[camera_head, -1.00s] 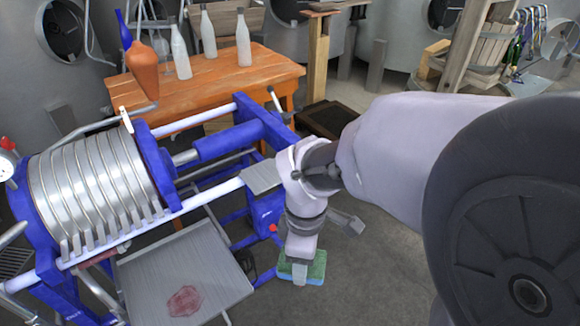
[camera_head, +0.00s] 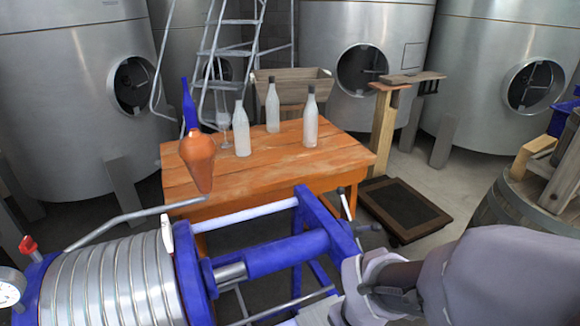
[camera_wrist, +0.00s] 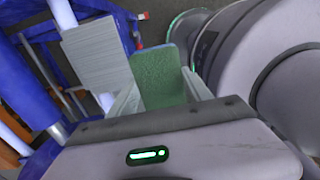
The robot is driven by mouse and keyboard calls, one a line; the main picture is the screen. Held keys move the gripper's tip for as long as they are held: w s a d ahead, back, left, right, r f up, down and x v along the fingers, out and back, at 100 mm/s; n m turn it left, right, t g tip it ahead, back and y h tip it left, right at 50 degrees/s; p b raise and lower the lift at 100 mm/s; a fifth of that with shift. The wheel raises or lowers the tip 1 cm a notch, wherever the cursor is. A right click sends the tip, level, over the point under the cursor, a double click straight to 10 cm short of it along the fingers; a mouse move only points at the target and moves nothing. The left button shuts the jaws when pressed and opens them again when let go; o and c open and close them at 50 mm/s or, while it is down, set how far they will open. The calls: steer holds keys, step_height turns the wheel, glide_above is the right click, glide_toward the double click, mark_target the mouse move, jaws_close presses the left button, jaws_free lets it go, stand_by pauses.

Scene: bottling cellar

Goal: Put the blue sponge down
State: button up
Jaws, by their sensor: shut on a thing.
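In the wrist view my gripper (camera_wrist: 162,95) is shut on the blue sponge (camera_wrist: 165,72). The sponge is held up, apart from the floor as far as I can see. A blue-framed press stands to its left.
The blue press (camera_head: 262,256) with its ribbed steel cylinder (camera_head: 115,285) fills the lower left. Behind it, an orange wooden table (camera_head: 260,172) carries several bottles (camera_head: 242,130), with free wood at its front. A dark low platform (camera_head: 402,208) lies right of the table. Steel tanks (camera_head: 330,30) stand behind.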

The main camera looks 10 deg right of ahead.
steer(key=w+p, duration=0.1)
steer(key=p, duration=0.1)
steer(key=w+r+p, duration=0.1)
steer(key=p, duration=0.2)
steer(key=shift+w+r+p, duration=0.25)
steer(key=shift+w+p, duration=0.05)
steer(key=shift+w, duration=0.05)
steer(key=w+f, duration=0.1)
steer(key=w, duration=0.2)
steer(key=w+b, duration=0.1)
steer(key=w, duration=0.2)
steer(key=w+f, duration=0.1)
steer(key=w, duration=0.2)
steer(key=shift+d+f+b, duration=0.15)
steer(key=shift+f+b, duration=0.2)
step_height(320, 180, down, 4)
steer(key=shift+s+r+b, duration=0.1)
steer(key=shift+r+b, duration=0.05)
steer(key=shift+b, duration=0.7)
steer(key=shift+r, duration=0.15)
steer(key=shift+f, duration=0.2)
steer(key=o, duration=1.3)
